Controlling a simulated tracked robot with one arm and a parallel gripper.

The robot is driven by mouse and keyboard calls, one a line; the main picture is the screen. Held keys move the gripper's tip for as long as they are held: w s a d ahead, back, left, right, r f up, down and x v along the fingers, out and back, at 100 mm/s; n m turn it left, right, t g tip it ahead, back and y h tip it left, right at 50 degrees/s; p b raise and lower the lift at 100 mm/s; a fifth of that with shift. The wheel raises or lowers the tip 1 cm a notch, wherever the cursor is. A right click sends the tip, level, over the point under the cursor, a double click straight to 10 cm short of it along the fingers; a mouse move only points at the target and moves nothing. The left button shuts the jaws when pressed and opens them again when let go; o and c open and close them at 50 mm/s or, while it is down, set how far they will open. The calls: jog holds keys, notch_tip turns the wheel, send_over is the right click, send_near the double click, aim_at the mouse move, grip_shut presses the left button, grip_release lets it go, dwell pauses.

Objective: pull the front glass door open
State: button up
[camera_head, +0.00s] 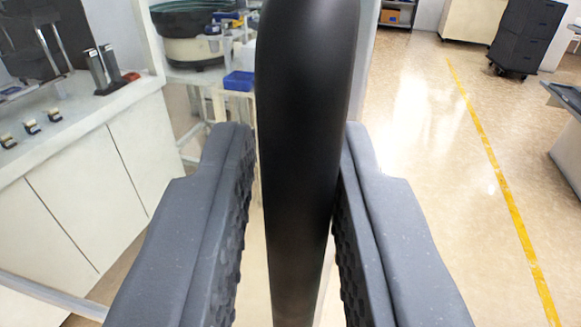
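The black vertical door handle (302,150) runs from the top to the bottom of the view, straight ahead of me. My gripper (300,140) has one grey finger on each side of it. A thin strip of background shows between the left finger and the handle. The right finger is very close to the handle, and I cannot tell if they touch. The gripper looks open around the handle. The glass door shows at most as a faint clear pane near a pale upright frame edge (364,60).
A white cabinet (85,190) with a worktop stands at the left. A bowl feeder (193,45) and a blue bin (239,81) are behind the handle. Open floor (430,190) with a yellow line (505,190) lies to the right, with a dark cabinet (525,35) far back.

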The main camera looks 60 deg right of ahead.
jog(key=shift+r, duration=0.15)
jog(key=shift+r, duration=0.15)
